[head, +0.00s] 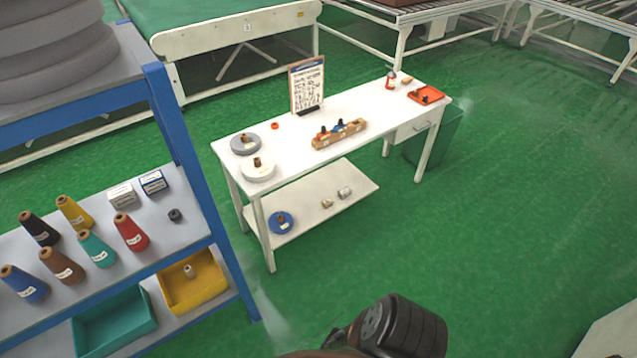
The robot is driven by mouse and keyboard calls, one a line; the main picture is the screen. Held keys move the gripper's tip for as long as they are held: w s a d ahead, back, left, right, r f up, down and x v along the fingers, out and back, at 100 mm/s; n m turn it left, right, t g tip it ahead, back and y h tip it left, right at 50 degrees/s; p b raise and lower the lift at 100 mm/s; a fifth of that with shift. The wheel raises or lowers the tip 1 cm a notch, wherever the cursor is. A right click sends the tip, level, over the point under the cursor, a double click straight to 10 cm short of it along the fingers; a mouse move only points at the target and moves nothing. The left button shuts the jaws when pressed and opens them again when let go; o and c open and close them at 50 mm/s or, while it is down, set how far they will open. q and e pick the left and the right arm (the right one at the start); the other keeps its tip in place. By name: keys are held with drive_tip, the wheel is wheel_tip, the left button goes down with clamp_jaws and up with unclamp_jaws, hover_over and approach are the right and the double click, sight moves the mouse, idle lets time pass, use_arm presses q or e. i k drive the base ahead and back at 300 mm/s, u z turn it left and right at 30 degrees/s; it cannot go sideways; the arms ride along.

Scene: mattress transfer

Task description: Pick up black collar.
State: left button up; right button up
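No gripper fingers can be made out in the head view. Only a dark rounded part of my arm shows at the bottom edge, well away from the rack.
Several thread cones and two small boxes (152,182) share the shelf. A blue rack post (185,150) stands beside it. Yellow (222,300) and teal bins sit below. A white table (350,150) holds spools, a sign and an orange tray. Green floor in front is clear.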

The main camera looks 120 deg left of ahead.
sight(174, 215)
drive_tip(key=u, duration=5.2)
drive_tip(key=k, duration=0.3)
drive_tip(key=u, duration=0.75)
drive_tip(key=i, duration=0.95)
drive_tip(key=z, duration=0.5)
drive_tip(key=i, duration=0.95)
drive_tip(key=z, duration=0.9)
